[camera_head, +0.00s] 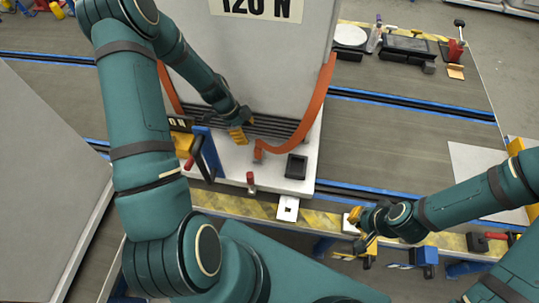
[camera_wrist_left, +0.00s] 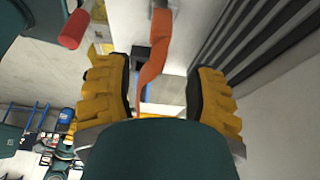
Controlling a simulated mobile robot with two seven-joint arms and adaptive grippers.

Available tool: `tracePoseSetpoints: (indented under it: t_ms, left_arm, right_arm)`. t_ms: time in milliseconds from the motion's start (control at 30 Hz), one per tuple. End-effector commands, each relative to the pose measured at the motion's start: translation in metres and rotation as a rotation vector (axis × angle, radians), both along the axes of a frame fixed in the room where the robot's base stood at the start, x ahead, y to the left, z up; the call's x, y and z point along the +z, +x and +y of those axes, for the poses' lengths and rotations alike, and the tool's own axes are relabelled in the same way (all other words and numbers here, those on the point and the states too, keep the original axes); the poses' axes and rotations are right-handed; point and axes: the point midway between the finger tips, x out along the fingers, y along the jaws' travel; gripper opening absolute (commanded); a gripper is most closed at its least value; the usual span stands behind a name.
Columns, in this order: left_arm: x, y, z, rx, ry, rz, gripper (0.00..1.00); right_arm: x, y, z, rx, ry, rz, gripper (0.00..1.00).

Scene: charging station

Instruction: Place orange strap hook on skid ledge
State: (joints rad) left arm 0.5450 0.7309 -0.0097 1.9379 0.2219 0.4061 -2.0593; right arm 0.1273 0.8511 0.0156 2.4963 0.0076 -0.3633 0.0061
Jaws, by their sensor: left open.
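The orange strap (camera_head: 318,108) hangs from the right side of the grey cabinet and sags forward to the skid. Its hook end (camera_head: 259,152) is at the pale skid ledge (camera_head: 232,161), just right of my left gripper (camera_head: 240,135); I cannot tell whether it rests on it. In the left wrist view the strap (camera_wrist_left: 156,62) runs between the two spread yellow fingers of my left gripper (camera_wrist_left: 158,75), with gaps on both sides. My right gripper (camera_head: 361,230) is over the yellow-striped front edge; its finger opening is unclear.
The grey cabinet (camera_head: 255,60) labelled 120 N stands on the skid, with a dark slatted grille low on its front. A black block (camera_head: 296,166) and a red-topped pin (camera_head: 250,181) are near the hook. A blue-and-black handle (camera_head: 206,152) stands left of them.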

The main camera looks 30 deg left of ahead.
Motion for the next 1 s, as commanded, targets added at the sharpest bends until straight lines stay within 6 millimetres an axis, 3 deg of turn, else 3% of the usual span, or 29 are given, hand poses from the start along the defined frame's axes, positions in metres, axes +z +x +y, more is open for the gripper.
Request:
tracePoseSetpoints:
  t_ms: [167, 467, 1000]
  left_arm:
    - [-0.004, -0.003, -0.018, 0.074, -0.001, 0.036, 0.55]
    - [-0.018, -0.024, -0.083, 0.415, -0.002, 0.169, 0.55]
    - [-0.02, -0.084, -0.186, 1.064, -0.081, 0.365, 0.55]
  right_arm:
    - [0.0, 0.0, 0.0, 0.0, 0.0, 0.0, 0.0]
    - [0.0, 0.0, 0.0, 0.0, 0.0, 0.0, 0.0]
    - [0.0, 0.0, 0.0, 0.0, 0.0, 0.0, 0.0]
